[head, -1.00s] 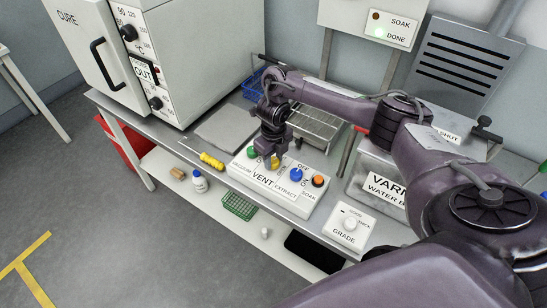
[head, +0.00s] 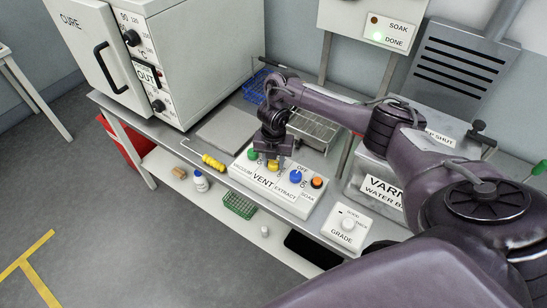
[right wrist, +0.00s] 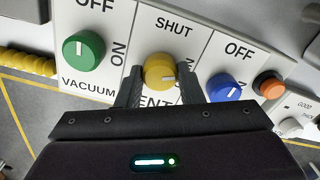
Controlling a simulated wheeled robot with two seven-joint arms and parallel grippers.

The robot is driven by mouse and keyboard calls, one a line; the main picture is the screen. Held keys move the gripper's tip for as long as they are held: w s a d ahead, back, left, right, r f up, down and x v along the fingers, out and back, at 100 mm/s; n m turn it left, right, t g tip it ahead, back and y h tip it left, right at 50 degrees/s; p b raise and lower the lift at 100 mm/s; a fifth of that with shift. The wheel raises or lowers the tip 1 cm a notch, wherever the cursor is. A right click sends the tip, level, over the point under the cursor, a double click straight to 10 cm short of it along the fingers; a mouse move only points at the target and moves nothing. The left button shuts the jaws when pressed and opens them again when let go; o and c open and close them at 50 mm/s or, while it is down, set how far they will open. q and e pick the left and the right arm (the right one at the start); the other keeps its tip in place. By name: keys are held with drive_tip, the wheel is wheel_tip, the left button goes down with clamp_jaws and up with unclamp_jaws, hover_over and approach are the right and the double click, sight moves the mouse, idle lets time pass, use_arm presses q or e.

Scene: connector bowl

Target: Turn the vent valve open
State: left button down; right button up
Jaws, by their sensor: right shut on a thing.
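The vent valve is a round yellow knob (right wrist: 159,71) in the middle of the white control panel (head: 240,175), also visible in the head view (head: 273,165). My right gripper (right wrist: 160,85) is shut on this knob, one finger on each side. In the right wrist view the knob's white pointer line points to the picture's right. The word SHUT is printed above the knob. The label to its right is mostly hidden behind a finger. My left gripper is not in view.
A green vacuum knob (right wrist: 83,50) stands left of the valve. A blue knob (right wrist: 222,88) and an orange button (right wrist: 269,84) stand to the right. The grade box (head: 348,226) is at the bench's front.

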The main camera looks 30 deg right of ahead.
sight(273, 162)
drive_tip(key=shift+m+p, duration=0.95)
drive_tip(key=shift+m, duration=1.35)
drive_tip(key=shift+w, duration=0.1)
drive_tip(key=o, duration=1)
drive_tip(key=shift+c, duration=0.2)
drive_tip(key=shift+r, duration=0.25)
wheel_tip(273, 162, up, 7)
drive_tip(key=shift+r+p, duration=0.2)
drive_tip(key=shift+p, duration=0.6)
drive_tip(key=shift+f, duration=0.1)
